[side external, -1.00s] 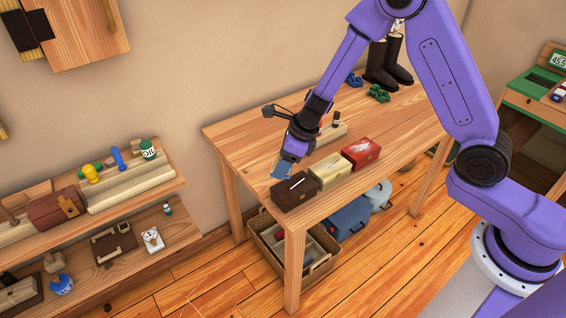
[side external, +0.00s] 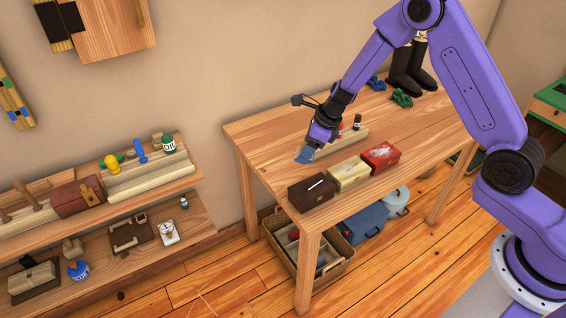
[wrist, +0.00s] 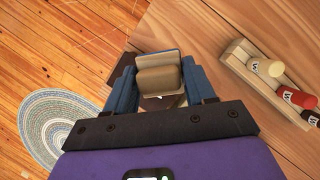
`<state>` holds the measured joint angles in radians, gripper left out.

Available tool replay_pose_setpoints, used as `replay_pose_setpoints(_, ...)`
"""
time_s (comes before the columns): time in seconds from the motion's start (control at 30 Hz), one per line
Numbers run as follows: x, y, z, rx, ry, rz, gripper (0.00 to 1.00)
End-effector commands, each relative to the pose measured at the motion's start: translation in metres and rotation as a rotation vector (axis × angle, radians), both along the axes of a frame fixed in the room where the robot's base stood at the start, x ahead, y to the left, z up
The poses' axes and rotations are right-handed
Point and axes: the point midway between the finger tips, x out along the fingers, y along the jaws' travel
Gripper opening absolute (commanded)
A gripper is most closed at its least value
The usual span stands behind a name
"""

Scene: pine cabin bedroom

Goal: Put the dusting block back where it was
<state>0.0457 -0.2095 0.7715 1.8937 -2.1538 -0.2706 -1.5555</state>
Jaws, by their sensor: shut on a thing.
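The dusting block (wrist: 160,79), tan and brown with a thin blue edge, is between the two blue fingers of my gripper (wrist: 161,90) in the wrist view. My gripper is shut on it. In the side external view my gripper (side external: 306,153) is over the near left part of the wooden table (side external: 262,133), behind the dark brown box (side external: 312,192). The block can hardly be told from the blue fingers there. I cannot tell whether it touches the tabletop.
A cream box (side external: 348,174) and a red box (side external: 381,157) stand beside the dark one. A wooden rack (wrist: 262,75) with several bottles lies to the right in the wrist view. Boots (side external: 410,70) stand at the back. A two-level shelf (side external: 190,187) is at left.

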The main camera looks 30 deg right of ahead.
Motion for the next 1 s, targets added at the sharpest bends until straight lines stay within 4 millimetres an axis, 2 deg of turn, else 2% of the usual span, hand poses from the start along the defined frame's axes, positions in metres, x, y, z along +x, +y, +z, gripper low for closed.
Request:
replay_pose_setpoints(0.3,0.048,0.009,-0.023,-0.001,-0.001,0.000,0.30)
replay_pose_setpoints(0.5,0.070,0.014,-0.051,0.000,0.001,0.000,0.30)
replay_pose_setpoints(0.7,0.087,0.017,-0.070,0.001,0.001,-0.001,0.30)
replay_pose_setpoints(1.0,0.096,0.019,-0.085,0.000,0.001,-0.001,0.30)
